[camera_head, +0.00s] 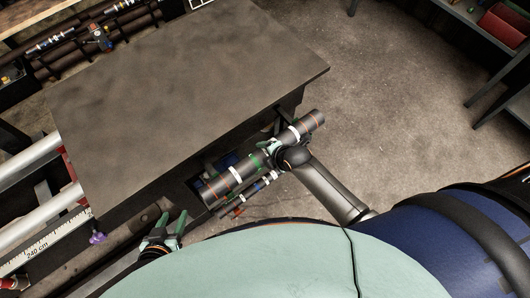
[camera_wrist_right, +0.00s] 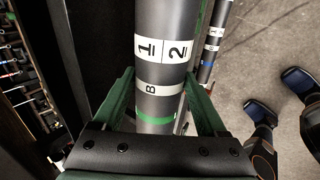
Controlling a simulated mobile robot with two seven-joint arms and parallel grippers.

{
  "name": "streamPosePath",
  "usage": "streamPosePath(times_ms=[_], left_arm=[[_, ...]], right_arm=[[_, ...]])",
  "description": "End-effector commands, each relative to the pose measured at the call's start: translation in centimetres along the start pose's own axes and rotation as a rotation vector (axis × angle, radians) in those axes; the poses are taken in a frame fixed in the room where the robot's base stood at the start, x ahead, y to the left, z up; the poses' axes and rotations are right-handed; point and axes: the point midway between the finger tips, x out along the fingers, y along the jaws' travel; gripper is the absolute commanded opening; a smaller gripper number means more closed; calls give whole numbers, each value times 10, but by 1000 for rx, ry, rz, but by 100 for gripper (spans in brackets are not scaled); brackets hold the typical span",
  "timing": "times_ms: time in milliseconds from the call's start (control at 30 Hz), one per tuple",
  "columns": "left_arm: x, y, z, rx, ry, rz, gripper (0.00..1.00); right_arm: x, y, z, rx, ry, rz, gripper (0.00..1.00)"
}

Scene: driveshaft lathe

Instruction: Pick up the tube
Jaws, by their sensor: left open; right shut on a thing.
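The tube (camera_head: 247,173) is thick and dark grey, with white, green and thin orange bands, and lies slanted beside the front edge of the table. My right gripper (camera_head: 270,149) is shut around it, right of its middle. In the right wrist view the tube (camera_wrist_right: 165,50) runs between the green fingers of my right gripper (camera_wrist_right: 160,97) and bears white labels reading "1", "2" and "B". My left gripper (camera_head: 164,232) is open and empty, with green fingers, lower left of the tube and apart from it.
A dark flat tabletop (camera_head: 190,75) is bare. A thinner banded tube (camera_head: 250,192) lies close below the thick one. A ruler marked "240 cm" (camera_head: 40,250) and pale bars (camera_head: 30,155) are at the left. Open concrete floor (camera_head: 390,90) lies to the right; shelving (camera_head: 465,25) stands beyond.

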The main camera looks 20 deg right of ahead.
Motion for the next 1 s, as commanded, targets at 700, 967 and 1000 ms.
streamPosePath(times_ms=[700,967,1000], left_arm=[[0,0,0,0,0,0,50],[0,0,0,0,-1,0,50],[0,0,0,0,-1,0,50]], right_arm=[[0,0,0,0,0,0,0],[-2,7,1,0,-1,15,0],[-2,7,1,0,-1,15,0]])
